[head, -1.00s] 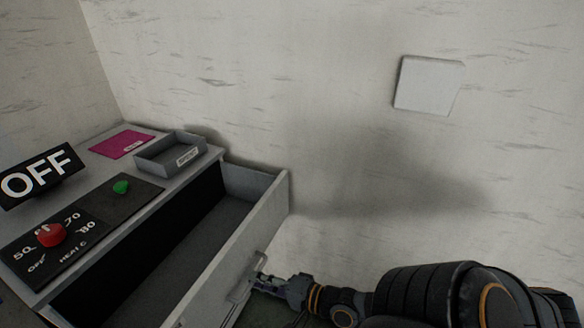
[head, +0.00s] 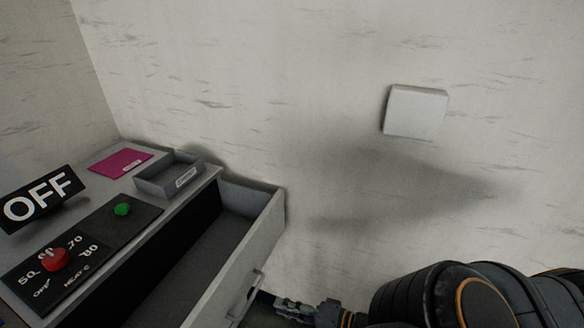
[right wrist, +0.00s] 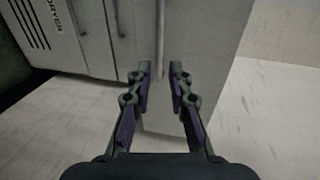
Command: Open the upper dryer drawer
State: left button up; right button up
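The upper dryer drawer (head: 262,236) stands pulled out from the grey dryer, its inside visible and empty where I can see. Its bar handle (head: 246,297) is on the front face, and it also shows in the right wrist view (right wrist: 160,42). My right gripper (head: 284,303) is just right of the handle, apart from it. In the right wrist view its two fingers (right wrist: 160,72) are spread with nothing held between them, and the handle lies beyond the tips. My left gripper is not in view.
On the dryer top (head: 182,218) are a black OFF sign (head: 38,200), a red heat knob (head: 55,259), a green knob (head: 122,209), a small grey tray (head: 168,174) and a magenta card (head: 120,162). A pale wall (head: 300,100) stands close behind.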

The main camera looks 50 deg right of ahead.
jog(key=shift+s+d+r+p, duration=0.2)
jog(key=shift+s+p, duration=0.15)
jog(key=shift+s, duration=0.3)
jog(key=s+d+f+n+g+h, duration=0.2)
jog(key=d+f, duration=0.3)
jog(key=f, duration=0.4)
jog(key=s+d+f+n+g+h, duration=0.2)
jog(key=d+f+n, duration=0.15)
jog(key=f, duration=0.55)
jog(key=s+d+f+n+g+h, duration=0.25)
jog(key=d+f, duration=0.25)
jog(key=f, duration=0.4)
jog(key=s+a+f+n+g, duration=0.6)
jog(key=s+a+f, duration=0.6)
jog(key=f, duration=0.4)
jog(key=shift+s+a+g, duration=0.2)
jog(key=shift+a+g, duration=0.25)
